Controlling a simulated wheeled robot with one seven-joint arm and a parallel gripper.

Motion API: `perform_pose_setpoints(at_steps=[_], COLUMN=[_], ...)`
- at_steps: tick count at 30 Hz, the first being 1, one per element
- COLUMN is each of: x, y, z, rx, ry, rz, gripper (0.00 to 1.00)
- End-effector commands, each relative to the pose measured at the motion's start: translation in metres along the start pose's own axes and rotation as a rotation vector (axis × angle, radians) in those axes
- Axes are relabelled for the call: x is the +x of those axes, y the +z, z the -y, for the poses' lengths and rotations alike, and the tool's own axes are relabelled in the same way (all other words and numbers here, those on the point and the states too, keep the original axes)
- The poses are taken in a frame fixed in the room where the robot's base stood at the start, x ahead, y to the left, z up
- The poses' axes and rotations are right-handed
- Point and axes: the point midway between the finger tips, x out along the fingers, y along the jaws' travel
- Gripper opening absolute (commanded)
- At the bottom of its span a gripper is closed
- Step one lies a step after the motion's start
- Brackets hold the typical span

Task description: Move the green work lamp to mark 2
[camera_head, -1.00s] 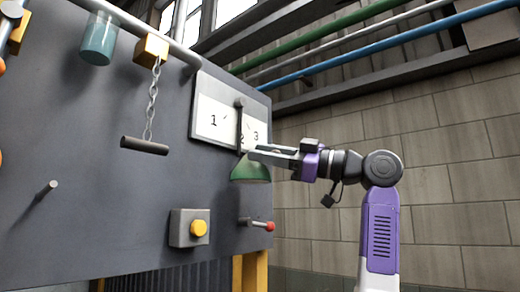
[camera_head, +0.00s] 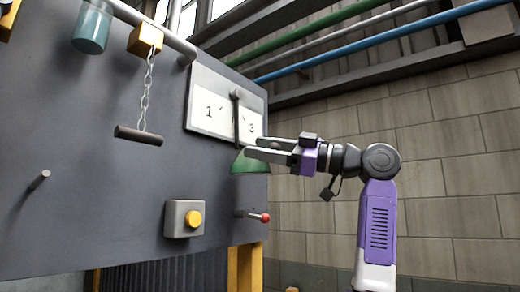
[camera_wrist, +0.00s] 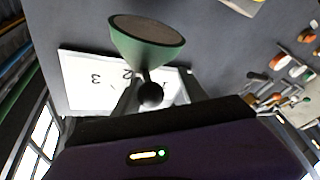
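The green work lamp (camera_head: 250,163) has a conical shade and hangs by a dark rod on the panel, in front of a white plate (camera_head: 208,122). A gap shows beside the ball, so my gripper looks open.
A dark bar (camera_head: 138,135) hangs on a chain further left.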

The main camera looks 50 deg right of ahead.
Motion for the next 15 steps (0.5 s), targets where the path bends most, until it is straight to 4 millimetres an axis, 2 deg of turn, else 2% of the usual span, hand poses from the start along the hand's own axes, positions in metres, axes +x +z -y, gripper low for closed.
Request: perform_pose_setpoints(at_steps=[9,15], x=[-0.053,-0.069], y=[0.003,0.002], z=[0.000,0.000], rx=[-0.001,0.000], ry=[0.005,0.003], rz=[0.002,0.003], gripper=[0.50,0.50])
